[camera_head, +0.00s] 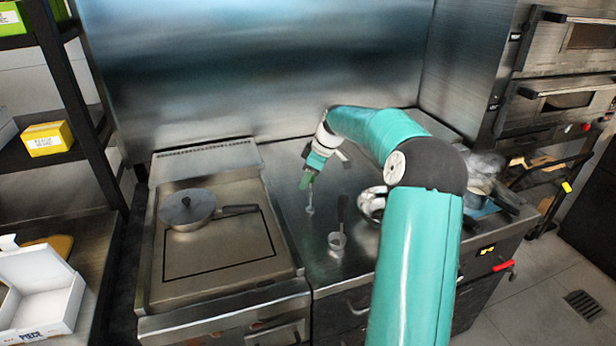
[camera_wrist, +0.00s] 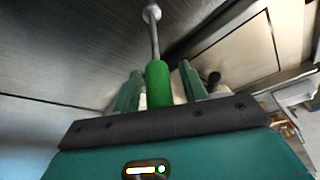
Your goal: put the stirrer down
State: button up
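The stirrer has a green handle (camera_wrist: 158,84), a thin metal shaft and a small pale round end. In the wrist view its handle lies between the two green fingers of my gripper (camera_wrist: 160,85), which look closed around it, and the shaft points away from me. In the head view my gripper (camera_head: 309,176) points down over the steel counter right of the griddle. The stirrer (camera_head: 309,209) hangs below it, its round end at or just above the counter; I cannot tell whether it touches.
A small metal cup with a dark-handled utensil (camera_head: 337,240) stands close to the right on the counter (camera_head: 325,272). A shiny metal bowl (camera_head: 371,204) is partly behind my arm. Bare counter lies in front.

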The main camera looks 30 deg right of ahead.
jog(key=v, duration=1.2)
jog(key=s+a+r+m+h, duration=0.2)
jog(key=s+a, duration=0.2)
jog(key=a, duration=0.7)
jog(key=s+a+r+m+h, duration=0.1)
jog(key=s+a+r, duration=0.3)
jog(key=a, duration=0.6)
jog(key=s+a+f+m, duration=0.1)
jog(key=s+a+f, duration=0.1)
jog(key=s, duration=0.5)
jog(key=s+a+f+m+t, duration=0.1)
jog(key=s+a+f+m, duration=0.1)
jog(key=s+a, duration=0.3)
jog(key=s+a+f+m+t, duration=0.1)
jog(key=s+a+f+m, duration=0.1)
jog(key=s, duration=0.7)
jog(key=shift+s+a+f, duration=0.25)
jog(key=shift+a+f, duration=0.35)
jog(key=shift+a, duration=0.35)
